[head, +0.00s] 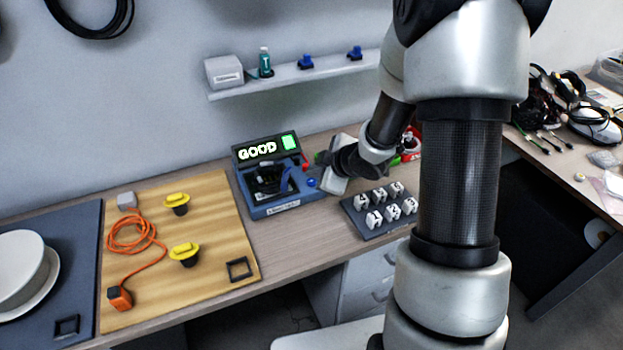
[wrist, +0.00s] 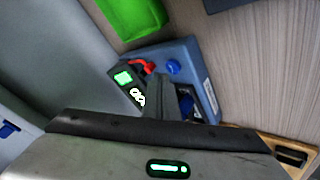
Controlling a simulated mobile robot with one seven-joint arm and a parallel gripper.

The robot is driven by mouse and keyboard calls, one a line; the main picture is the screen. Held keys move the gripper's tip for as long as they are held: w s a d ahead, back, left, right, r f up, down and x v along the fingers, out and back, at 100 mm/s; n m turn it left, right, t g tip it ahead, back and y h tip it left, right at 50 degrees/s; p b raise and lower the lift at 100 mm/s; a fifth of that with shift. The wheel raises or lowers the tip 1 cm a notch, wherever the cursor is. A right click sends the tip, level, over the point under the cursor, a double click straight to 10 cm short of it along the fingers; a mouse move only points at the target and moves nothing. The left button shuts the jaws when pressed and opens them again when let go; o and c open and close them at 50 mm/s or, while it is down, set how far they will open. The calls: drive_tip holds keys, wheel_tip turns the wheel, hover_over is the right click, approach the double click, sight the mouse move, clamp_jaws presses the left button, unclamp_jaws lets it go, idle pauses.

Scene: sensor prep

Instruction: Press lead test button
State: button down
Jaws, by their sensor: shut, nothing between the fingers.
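The blue tester (head: 272,208) stands on the wooden bench with its display (head: 257,151) reading GOOD beside a lit green square. It also shows in the wrist view (wrist: 197,65). A round blue button (head: 312,183) sits at its right side, also in the wrist view (wrist: 174,67). A red part (wrist: 143,67) is near it. My gripper (wrist: 159,80) is shut and empty, its fingertips over the tester between the red part and the blue button in the picture. Contact cannot be told. In the head view, my gripper's body is just right of the tester.
A dark block with numbered white pieces (head: 381,223) lies right of the tester. A wooden board (head: 215,276) with an orange cable (head: 130,232) and yellow-topped parts lies left. A wall shelf (head: 290,75) is above. A green bin (wrist: 133,14) is close by.

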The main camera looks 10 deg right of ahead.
sight(315, 184)
wheel_tip(315, 184, up, 5)
drive_tip(key=p, duration=0.4)
drive_tip(key=shift+p, duration=0.35)
idle(0.6)
drive_tip(key=s+d+r+m+h+p, duration=0.1)
drive_tip(key=s+d+r+m+h, duration=0.15)
drive_tip(key=r, duration=0.35)
drive_tip(key=s+d+r+m+h, duration=0.1)
drive_tip(key=s+d+r+m, duration=0.15)
drive_tip(key=r, duration=0.45)
drive_tip(key=s+d+r+m+h+p, duration=0.1)
drive_tip(key=s+r+m+h, duration=0.1)
drive_tip(key=s+r+m, duration=0.3)
drive_tip(key=s+a+r+m+g+y, duration=0.1)
drive_tip(key=s+a+r, duration=0.2)
drive_tip(key=s, duration=0.6)
drive_tip(key=s+a+r+m+g+y+p, duration=0.1)
drive_tip(key=s+a+r+m, duration=0.1)
drive_tip(key=s, duration=0.6)
wheel_tip(315, 184, up, 2)
drive_tip(key=shift+s+a+r+m+g, duration=0.2)
drive_tip(key=shift+s+a+m+g, duration=0.15)
drive_tip(key=shift+a, duration=0.45)
